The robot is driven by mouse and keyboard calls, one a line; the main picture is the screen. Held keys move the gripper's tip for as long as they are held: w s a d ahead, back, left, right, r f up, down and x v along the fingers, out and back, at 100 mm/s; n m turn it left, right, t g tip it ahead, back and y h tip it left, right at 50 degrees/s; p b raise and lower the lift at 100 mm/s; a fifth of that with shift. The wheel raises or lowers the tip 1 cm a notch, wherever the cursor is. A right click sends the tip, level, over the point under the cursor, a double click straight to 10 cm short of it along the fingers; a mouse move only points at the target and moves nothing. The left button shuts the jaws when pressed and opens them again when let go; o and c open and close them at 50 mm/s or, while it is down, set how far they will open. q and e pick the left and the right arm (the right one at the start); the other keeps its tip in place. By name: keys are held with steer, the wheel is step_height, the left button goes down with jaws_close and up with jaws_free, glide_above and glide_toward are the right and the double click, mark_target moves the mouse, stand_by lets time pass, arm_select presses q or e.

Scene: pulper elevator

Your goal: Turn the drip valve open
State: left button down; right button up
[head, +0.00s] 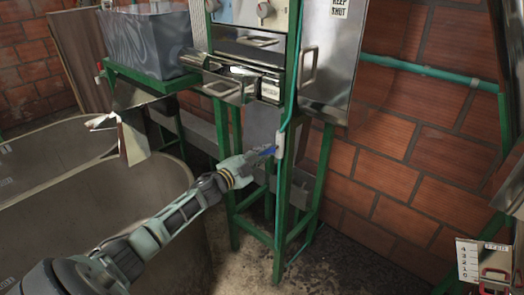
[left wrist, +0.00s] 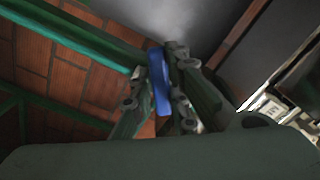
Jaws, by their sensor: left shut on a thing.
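The drip valve (head: 280,146) is a small pale fitting on a thin teal pipe that runs down the front of the green metal stand. Its blue lever (head: 268,151) shows just at the tips of my left gripper (head: 262,156). In the left wrist view the blue lever (left wrist: 158,82) stands between the fingers of my left gripper (left wrist: 164,92), which is shut on it. The fingers hide part of the lever, and the valve body is hard to make out there. My right gripper is in neither view.
A green stand (head: 236,210) carries a metal machine (head: 330,60) above the valve. A brick wall (head: 400,140) is behind. A marked board (head: 482,262) is at lower right.

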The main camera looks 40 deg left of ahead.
arm_select(q)
steer(key=shift+s+d+f+n+p, duration=0.1)
steer(key=shift+d+f+n+p, duration=0.35)
steer(key=shift+n, duration=1.35)
steer(key=shift+d+f+n+p, duration=0.2)
steer(key=shift+d+n+p, duration=0.4)
steer(key=shift+n, duration=1.2)
steer(key=shift+s+d+f+n+p, duration=0.1)
steer(key=shift+d+f+n+p, duration=0.35)
steer(key=shift+n, duration=1.35)
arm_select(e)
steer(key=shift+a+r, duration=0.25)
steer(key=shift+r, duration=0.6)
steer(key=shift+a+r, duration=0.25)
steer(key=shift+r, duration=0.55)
arm_select(q)
steer(key=shift+d+r, duration=0.15)
steer(key=c, duration=1.7)
jaws_free()
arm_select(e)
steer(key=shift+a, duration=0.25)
arm_select(q)
steer(key=shift+r, duration=0.1)
